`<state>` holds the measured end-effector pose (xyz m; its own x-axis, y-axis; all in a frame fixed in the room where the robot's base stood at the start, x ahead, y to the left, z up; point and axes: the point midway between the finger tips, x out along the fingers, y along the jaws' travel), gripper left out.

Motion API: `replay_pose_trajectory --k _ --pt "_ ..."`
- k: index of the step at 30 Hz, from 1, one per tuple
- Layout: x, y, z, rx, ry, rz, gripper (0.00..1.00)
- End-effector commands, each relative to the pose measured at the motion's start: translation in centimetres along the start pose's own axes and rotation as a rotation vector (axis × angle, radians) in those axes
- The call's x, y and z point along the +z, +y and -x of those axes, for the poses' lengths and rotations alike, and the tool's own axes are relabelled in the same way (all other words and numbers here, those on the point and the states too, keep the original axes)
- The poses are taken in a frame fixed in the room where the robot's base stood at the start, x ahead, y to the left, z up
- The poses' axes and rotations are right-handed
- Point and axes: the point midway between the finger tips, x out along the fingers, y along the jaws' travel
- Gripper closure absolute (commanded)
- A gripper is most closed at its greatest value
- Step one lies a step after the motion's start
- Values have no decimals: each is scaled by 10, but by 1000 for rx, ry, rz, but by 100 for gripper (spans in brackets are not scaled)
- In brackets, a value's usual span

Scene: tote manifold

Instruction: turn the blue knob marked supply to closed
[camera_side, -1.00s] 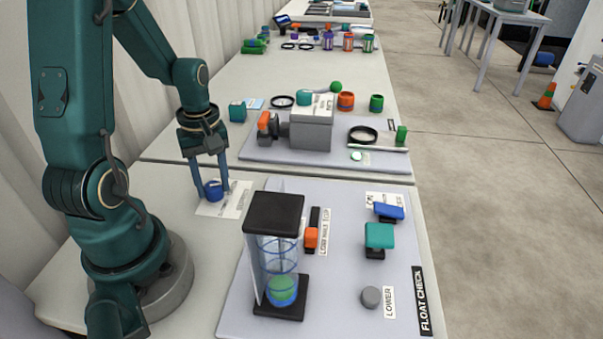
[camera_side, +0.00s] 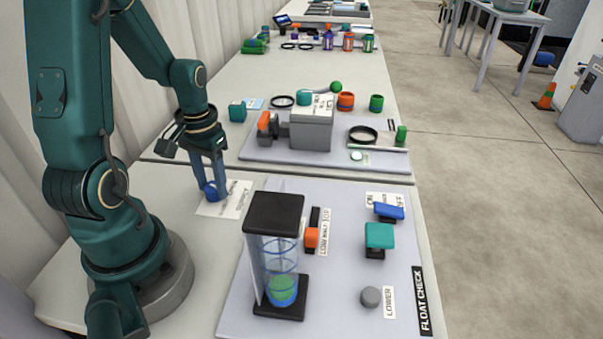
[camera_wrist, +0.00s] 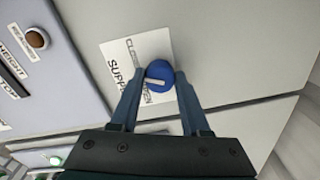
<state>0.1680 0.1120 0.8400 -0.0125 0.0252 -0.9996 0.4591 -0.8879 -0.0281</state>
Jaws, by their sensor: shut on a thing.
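The blue knob (camera_side: 210,192) stands on a white label card (camera_side: 237,198) on the near table, in front of my arm. My gripper (camera_side: 214,188) points down over it, with one finger on each side, shut on the knob. In the wrist view, the knob (camera_wrist: 158,69) sits between the fingertips of my gripper (camera_wrist: 160,79). A white pointer bar on its top lies nearly level in that picture. The card (camera_wrist: 148,45) reads SUPPLY, with CLOSED at the upper left of the knob and OPEN below it, partly hidden by the fingers.
A grey float check board (camera_side: 335,300) lies to the right, carrying a clear cylinder with a black top (camera_side: 274,212), an orange slider (camera_side: 311,238), a teal block (camera_side: 379,236) and a grey button (camera_side: 371,297). Behind is a board with a grey pump-like box (camera_side: 311,128).

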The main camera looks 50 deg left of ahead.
Motion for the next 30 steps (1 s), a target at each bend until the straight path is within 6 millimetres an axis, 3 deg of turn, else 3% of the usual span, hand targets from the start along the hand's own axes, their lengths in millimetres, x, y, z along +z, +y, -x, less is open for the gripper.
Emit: replay_pose_trajectory --k 10,27,28,30 --pt "1 0 0 1 3 -149 100" --pt "1 0 0 0 3 -181 100" --pt "1 0 0 0 3 -181 46" --pt "1 0 0 0 3 -180 24"
